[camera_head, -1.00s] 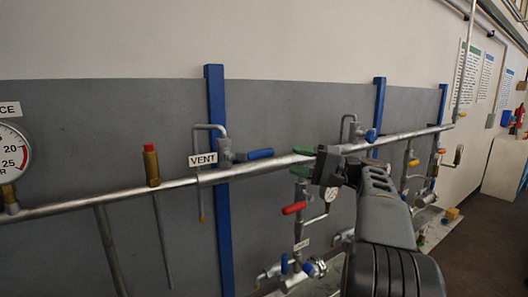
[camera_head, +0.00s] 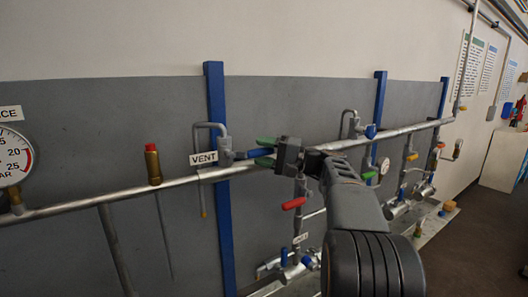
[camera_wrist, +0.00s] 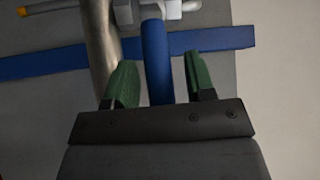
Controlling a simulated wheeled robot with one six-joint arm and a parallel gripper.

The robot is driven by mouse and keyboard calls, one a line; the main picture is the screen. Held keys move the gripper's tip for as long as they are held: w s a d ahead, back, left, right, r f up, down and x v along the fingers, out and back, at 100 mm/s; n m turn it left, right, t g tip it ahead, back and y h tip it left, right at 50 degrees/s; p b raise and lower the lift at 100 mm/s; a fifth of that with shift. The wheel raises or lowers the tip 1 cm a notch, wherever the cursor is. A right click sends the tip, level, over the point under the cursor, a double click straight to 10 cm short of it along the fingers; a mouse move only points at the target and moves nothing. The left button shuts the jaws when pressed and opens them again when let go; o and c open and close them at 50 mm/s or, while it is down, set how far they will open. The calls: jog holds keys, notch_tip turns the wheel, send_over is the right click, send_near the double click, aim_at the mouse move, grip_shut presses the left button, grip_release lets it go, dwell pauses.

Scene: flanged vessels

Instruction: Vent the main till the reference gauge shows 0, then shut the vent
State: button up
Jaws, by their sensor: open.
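The vent valve (camera_head: 225,150) sits on the main pipe (camera_head: 110,197), beside a VENT label (camera_head: 203,158). Its blue lever (camera_head: 246,154) points right, roughly along the pipe. My gripper (camera_head: 265,152) has green fingers and is open at the lever's free end. In the wrist view, the blue lever (camera_wrist: 157,55) lies between the two spread fingers of my gripper (camera_wrist: 160,70), with a gap on each side. The reference gauge (camera_head: 12,158) is cut off by the left edge.
A brass fitting with a red cap (camera_head: 152,165) stands on the pipe left of the vent. A red lever (camera_head: 293,203) and other valves are below and right of my gripper. Blue posts (camera_head: 216,120) stand against the wall. Floor is free at the right.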

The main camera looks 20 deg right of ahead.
grip_shut()
jog(key=shift+r, duration=0.1)
dwell(0.4)
